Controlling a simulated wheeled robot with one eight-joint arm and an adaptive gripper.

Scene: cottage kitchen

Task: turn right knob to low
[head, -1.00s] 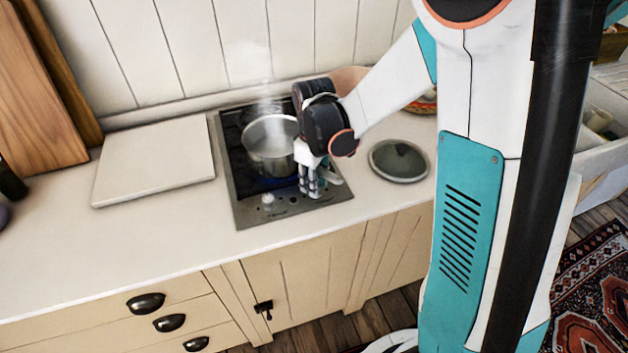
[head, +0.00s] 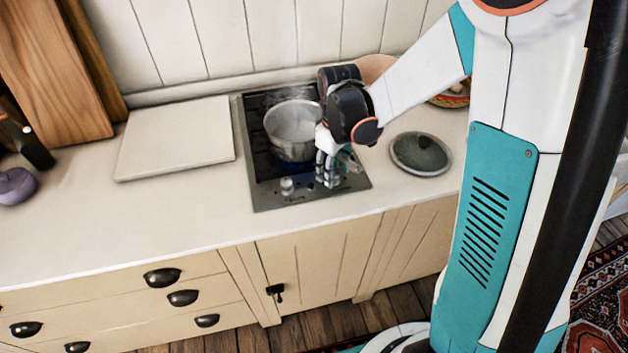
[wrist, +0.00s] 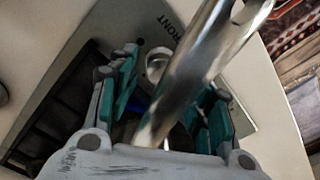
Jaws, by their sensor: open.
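The hob (head: 262,196) is a dark cooktop with a grey front strip, and a steaming steel pot (head: 291,128) stands on it. The left knob (head: 287,187) shows on the strip. My gripper (head: 328,180) is over the right part of the strip and hides the right knob's place in the head view. In the wrist view, my gripper (wrist: 172,78) has its teal fingers apart. A round silver knob (wrist: 157,62) shows near the left finger, by a FRONT label; I cannot tell which knob it is. A shiny metal handle (wrist: 205,70) crosses between the fingers and hides part of the strip.
A glass lid (head: 420,153) lies on the counter right of the hob. A pale board (head: 176,138) lies to the left. A bowl (head: 375,68) stands behind my wrist. The counter front at left is clear.

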